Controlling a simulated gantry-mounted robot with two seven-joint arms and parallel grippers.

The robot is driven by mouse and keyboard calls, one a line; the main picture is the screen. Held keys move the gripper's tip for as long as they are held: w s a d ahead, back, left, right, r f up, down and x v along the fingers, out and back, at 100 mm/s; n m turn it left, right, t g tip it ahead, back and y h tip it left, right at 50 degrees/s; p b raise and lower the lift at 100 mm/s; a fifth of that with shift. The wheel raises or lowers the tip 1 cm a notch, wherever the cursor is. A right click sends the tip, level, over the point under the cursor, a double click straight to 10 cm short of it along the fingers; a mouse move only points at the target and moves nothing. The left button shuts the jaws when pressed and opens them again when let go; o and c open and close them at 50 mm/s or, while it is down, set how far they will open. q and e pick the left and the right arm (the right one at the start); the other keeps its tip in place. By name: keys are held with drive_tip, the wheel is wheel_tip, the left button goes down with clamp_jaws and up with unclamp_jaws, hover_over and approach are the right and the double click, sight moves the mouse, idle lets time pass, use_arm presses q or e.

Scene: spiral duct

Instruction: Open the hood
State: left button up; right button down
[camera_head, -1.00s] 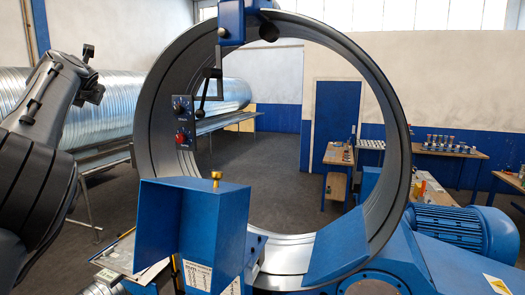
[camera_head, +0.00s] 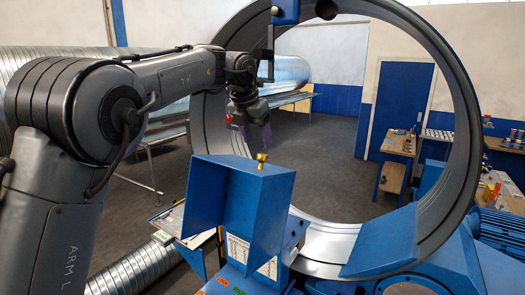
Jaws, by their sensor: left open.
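My right gripper is not in view.
The large grey ring (camera_head: 464,140) rises behind the hood. A blue bracket (camera_head: 286,10) hangs at its top. A spiral duct (camera_head: 128,276) lies at the lower left. Wooden benches (camera_head: 397,146) stand at the back right. The floor between is clear.

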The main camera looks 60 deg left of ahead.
use_arm(q)
drive_tip(key=shift+p+x, duration=0.6)
drive_tip(key=shift+x, duration=2.35)
clamp_jaws()
